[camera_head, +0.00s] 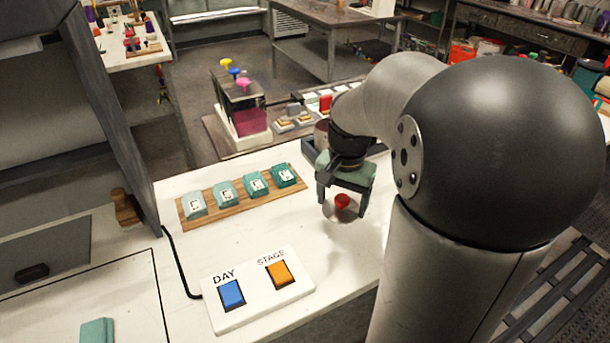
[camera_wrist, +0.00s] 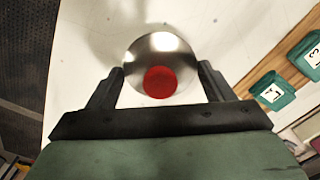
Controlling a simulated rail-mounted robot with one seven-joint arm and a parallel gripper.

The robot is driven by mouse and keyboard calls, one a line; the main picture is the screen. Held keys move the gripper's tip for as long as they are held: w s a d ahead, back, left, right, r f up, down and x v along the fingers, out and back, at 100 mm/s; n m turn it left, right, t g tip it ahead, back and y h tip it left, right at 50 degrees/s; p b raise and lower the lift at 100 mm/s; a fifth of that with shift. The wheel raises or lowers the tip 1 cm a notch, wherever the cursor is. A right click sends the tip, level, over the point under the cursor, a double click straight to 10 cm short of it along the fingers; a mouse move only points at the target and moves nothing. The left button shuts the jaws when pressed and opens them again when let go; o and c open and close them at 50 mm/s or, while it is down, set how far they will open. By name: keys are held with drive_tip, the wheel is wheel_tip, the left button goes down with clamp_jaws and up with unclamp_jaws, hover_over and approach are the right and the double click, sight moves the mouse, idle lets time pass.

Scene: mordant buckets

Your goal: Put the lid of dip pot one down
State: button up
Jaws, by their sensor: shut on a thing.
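The lid is a shiny silver disc (camera_wrist: 162,48) with a red knob (camera_wrist: 160,82) in the wrist view. My gripper (camera_wrist: 162,70) is shut on the lid, with one dark finger at each side of it. In the head view, my gripper (camera_head: 343,203) points down over the white table, with the red knob (camera_head: 342,200) between its fingers. I cannot tell whether the lid touches the table. I cannot identify dip pot one; my arm and gripper hide part of the area behind.
A wooden strip (camera_head: 243,205) with several teal numbered blocks lies left of my gripper. A white panel (camera_head: 260,308) with blue DAY and orange STAGE switches lies in front. A dark tray (camera_head: 313,148) is behind. White table top around the gripper is clear.

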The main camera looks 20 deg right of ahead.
sight(333, 212)
drive_tip(key=shift+w+a+f, duration=0.15)
drive_tip(key=shift+w+f, duration=0.3)
drive_tip(key=shift+f, duration=0.15)
drive_tip(key=shift+w+a+f, duration=0.15)
drive_tip(key=shift+w+f, duration=0.25)
drive_tip(key=shift+f, duration=0.15)
drive_tip(key=shift+w+f, duration=0.15)
drive_tip(key=shift+f, duration=1.45)
drive_tip(key=shift+f, duration=0.1)
drive_tip(key=shift+f, duration=0.15)
drive_tip(key=o, duration=1)
